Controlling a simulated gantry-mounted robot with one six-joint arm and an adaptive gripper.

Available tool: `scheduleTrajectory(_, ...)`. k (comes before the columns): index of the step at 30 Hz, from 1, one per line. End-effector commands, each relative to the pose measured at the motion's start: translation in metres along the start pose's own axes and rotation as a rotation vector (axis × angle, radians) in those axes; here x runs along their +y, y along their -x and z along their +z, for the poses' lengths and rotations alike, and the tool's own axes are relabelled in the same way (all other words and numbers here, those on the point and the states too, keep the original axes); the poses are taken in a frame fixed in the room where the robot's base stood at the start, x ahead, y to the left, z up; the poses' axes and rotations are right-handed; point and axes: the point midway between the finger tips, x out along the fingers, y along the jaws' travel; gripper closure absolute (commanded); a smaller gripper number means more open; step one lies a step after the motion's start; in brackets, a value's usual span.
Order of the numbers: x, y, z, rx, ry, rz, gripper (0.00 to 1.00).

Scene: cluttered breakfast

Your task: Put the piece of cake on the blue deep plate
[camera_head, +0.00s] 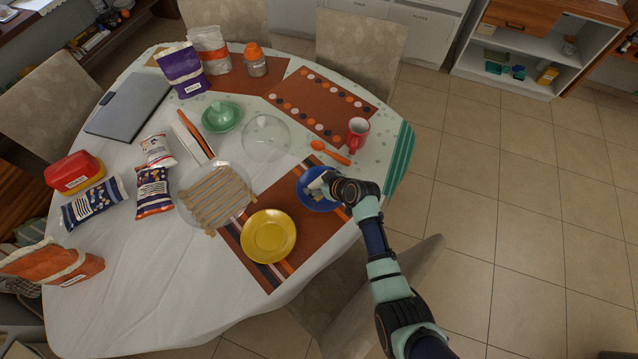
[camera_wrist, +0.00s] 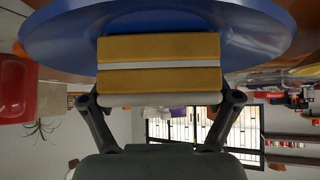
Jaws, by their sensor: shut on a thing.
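The blue deep plate (camera_head: 308,204) lies near the table's right edge, on a brown placemat. My gripper (camera_head: 318,187) is over this plate in the head view and covers part of it. In the wrist view my gripper (camera_wrist: 160,98) is shut on the piece of cake (camera_wrist: 158,48), yellow with a white layer in the middle. The blue plate (camera_wrist: 55,35) also shows there, right behind the cake. I cannot tell whether the cake touches the plate. In the head view the cake is mostly hidden by my gripper.
A yellow plate (camera_head: 268,252) sits to the lower left of the blue plate. A red mug (camera_head: 358,135) and an orange spoon (camera_head: 318,146) lie farther back. A wooden rack (camera_head: 217,198), a glass plate (camera_head: 265,138) and several bags crowd the left and back.

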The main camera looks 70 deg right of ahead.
Motion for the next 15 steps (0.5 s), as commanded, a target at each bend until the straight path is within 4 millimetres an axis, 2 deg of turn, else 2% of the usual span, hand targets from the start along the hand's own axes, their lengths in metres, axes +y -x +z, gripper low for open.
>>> scheduleTrajectory(3, -0.0005, -0.0003, 0.0019, -0.004, 0.000, -0.001, 0.48)
scheduleTrajectory(4, -0.0006, -0.0004, 0.0022, -0.005, 0.000, -0.001, 0.07)
scheduleTrajectory(5, -0.0006, -0.0004, 0.0022, -0.005, 0.000, -0.001, 0.02)
scheduleTrajectory(6, -0.0006, -0.0003, 0.0021, -0.005, 0.000, -0.001, 0.00)
scheduleTrajectory(15, -0.0004, 0.0007, 0.0012, -0.003, 0.000, -0.001, 0.00)
